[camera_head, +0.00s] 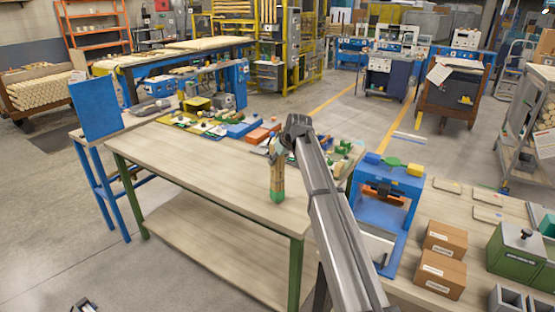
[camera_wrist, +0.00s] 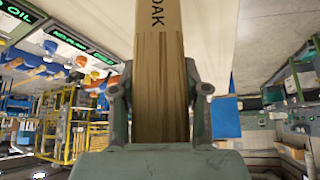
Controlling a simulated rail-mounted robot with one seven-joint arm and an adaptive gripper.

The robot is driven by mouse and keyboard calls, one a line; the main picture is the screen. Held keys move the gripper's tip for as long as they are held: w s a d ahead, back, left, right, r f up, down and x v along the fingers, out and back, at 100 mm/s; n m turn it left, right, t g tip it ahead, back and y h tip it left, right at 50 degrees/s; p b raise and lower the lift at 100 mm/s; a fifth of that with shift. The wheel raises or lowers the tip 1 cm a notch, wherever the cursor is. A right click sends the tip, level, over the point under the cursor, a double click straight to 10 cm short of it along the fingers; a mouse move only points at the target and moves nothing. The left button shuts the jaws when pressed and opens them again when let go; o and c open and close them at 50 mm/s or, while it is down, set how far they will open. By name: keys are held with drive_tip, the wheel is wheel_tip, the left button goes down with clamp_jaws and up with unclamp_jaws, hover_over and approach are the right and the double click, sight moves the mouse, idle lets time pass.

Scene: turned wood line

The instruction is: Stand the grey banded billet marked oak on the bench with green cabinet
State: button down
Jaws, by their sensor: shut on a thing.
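In the wrist view the billet (camera_wrist: 161,85) stands between the two jaws (camera_wrist: 160,100), with the letters "OAK" partly showing. Its foot appears over the right part of the wooden bench (camera_head: 190,175) with green legs; I cannot tell whether it touches. A green cabinet-like box (camera_head: 513,255) sits on another bench (camera_head: 455,210) at the right.
Small parts and trays (camera_head: 205,125) line the back of the green-legged bench; its front and left are clear. A blue press-like fixture (camera_head: 388,185) and cardboard boxes (camera_head: 445,240) stand to the right of my arm. A blue panel (camera_head: 95,108) stands at left.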

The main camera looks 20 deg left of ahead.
drive_tip(key=shift+f, duration=0.4)
drive_tip(key=c, duration=0.6)
unclamp_jaws()
drive_tip(key=b+v, duration=0.2)
drive_tip(key=v, duration=1)
drive_tip(key=shift+b, duration=0.35)
